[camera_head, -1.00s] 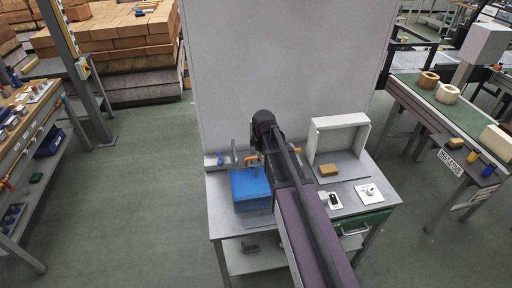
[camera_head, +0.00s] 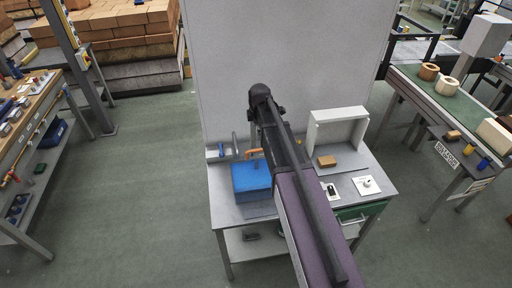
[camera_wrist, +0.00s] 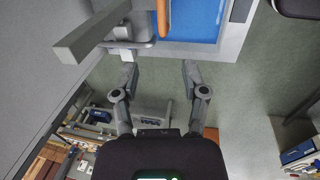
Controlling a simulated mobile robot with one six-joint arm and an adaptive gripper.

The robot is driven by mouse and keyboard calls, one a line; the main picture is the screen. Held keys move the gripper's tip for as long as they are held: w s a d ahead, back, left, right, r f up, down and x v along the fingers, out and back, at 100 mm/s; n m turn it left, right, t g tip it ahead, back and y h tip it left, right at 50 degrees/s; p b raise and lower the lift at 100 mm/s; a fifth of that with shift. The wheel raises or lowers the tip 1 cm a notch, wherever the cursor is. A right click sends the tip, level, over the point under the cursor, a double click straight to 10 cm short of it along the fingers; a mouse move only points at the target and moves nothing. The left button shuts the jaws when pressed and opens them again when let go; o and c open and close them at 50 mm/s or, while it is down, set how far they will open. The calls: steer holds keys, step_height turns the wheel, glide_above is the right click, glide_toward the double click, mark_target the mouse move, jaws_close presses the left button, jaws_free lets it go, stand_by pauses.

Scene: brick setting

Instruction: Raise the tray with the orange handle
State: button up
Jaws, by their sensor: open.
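The blue tray (camera_head: 251,181), with a block-like shape, sits at the left of the grey workbench in the head view. Its orange handle (camera_head: 254,152) shows at the back edge. In the wrist view the blue surface (camera_wrist: 191,18) is at the top, inside a grey border, with part of the orange handle (camera_wrist: 163,20) at its left. My gripper (camera_wrist: 160,76) is open and empty. Its fingertips lie below the handle in that picture, apart from it. In the head view my arm end is above and behind the tray, and the fingers cannot be made out.
A grey upright fixture (camera_head: 234,146) stands close to the handle; a grey bar (camera_wrist: 92,32) is near my left finger in the wrist view. A white open frame (camera_head: 338,129) and a brown block (camera_head: 327,161) are at the bench's right. A tall grey panel (camera_head: 300,60) stands behind.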

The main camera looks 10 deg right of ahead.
mark_target(256, 150)
steer(key=shift+f, duration=0.15)
steer(key=w+f+b, duration=0.1)
steer(key=f+b, duration=0.7)
steer(key=b, duration=0.1)
steer(key=w+f+b, duration=0.1)
steer(key=f+b, duration=0.3)
steer(key=f, duration=0.1)
steer(key=shift+w+f, duration=0.1)
steer(key=shift+w, duration=0.2)
stand_by(0.3)
jaws_close()
jaws_free()
stand_by(0.4)
